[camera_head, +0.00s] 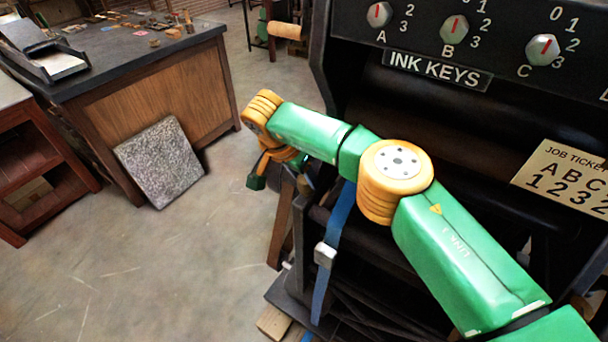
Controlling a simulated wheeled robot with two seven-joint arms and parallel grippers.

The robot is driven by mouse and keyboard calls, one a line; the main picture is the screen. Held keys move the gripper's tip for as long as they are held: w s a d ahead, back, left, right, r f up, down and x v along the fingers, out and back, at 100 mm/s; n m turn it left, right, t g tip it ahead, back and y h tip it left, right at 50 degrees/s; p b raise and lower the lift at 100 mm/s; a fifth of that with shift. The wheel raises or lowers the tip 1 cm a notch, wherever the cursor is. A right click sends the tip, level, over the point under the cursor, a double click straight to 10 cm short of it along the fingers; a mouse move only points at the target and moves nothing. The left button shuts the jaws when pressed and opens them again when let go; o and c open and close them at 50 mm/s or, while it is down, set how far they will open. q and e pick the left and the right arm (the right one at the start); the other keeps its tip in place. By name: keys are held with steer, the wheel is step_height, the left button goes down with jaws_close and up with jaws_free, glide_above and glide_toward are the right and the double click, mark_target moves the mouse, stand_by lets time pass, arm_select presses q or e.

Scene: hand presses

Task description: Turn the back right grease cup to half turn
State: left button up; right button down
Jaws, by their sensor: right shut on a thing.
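My right arm reaches in from the lower right across the press. Its wrist bends down at the press's left side. My right gripper (299,178) is small in the picture and half hidden by my own forearm. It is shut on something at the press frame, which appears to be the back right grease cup. The cup itself is too hidden to make out, and I cannot tell how far it is turned. My left gripper is not in view.
The black press has an INK KEYS panel (437,71) with knobs A, B and C. A JOB TICKET card (568,178) hangs at right. A blue strap (334,245) runs down the press. A grey slab (160,162) leans on a wooden bench (175,85). The floor at left is clear.

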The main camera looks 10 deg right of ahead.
steer(key=shift+m, duration=0.4)
steer(key=shift+c, duration=1.6)
jaws_free()
steer(key=v, duration=0.7)
steer(key=shift+b, duration=0.35)
steer(key=shift+w+r, duration=0.1)
